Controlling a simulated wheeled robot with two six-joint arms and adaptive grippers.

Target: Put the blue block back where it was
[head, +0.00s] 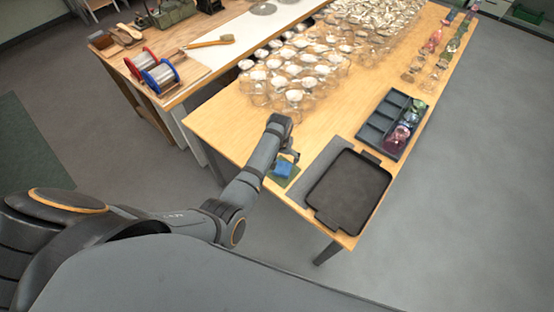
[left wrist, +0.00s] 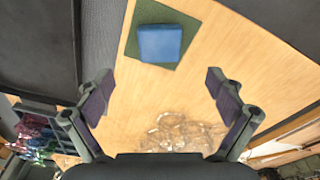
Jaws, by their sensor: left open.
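The blue block (head: 283,168) rests on a small dark green square mat (head: 279,181) on the wooden table. In the left wrist view the block (left wrist: 160,43) sits on the mat (left wrist: 140,13), near one edge of it. My left gripper (head: 290,153) is over the table close beside the block in the head view. In the left wrist view the left gripper (left wrist: 160,88) has its fingers wide apart with nothing between them, and the block lies beyond the fingertips. My right gripper is not in view.
A black tray (head: 348,190) on a grey mat (head: 318,172) lies right of the block. Behind it is a divided dark organiser (head: 377,123) with coloured items. Many clear glass jars (head: 290,75) crowd the table's far part. Bare wood (head: 220,125) shows left of my arm.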

